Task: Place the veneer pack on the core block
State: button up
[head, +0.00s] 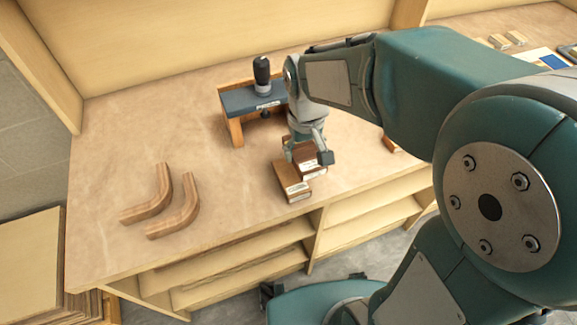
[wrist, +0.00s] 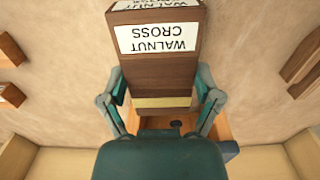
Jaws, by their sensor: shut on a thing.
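The veneer pack is a dark brown wooden block labelled WALNUT CROSS (wrist: 160,72). It sits between the two fingers of my gripper (wrist: 160,88) in the wrist view, with a pale band across its near part. In the head view, my gripper (head: 306,156) points down at brown wooden pieces with white labels near the table's front edge. One labelled piece (head: 292,184) sticks out toward the front; another (head: 312,163) shows just under the fingers. I cannot tell which is the core block, or whether the held pack touches the piece below it.
A dark-topped stand (head: 250,97) with a black knob stands just behind my gripper. Two bent wooden strips (head: 174,203) lie to the left. A small wooden piece (head: 390,144) lies to the right, partly behind my arm.

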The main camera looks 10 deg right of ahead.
aim_at(290, 174)
jog(key=a+f, duration=0.1)
jog(key=f, duration=0.2)
jog(key=shift+w+a, duration=0.2)
jog(key=shift+a, duration=0.2)
jog(key=f, duration=0.2)
jog(key=a+f, duration=0.1)
jog(key=shift+f, duration=0.4)
jog(key=shift+f, duration=0.15)
jog(key=o, duration=1)
jog(key=shift+d, duration=0.1)
jog(key=shift+c, duration=0.2)
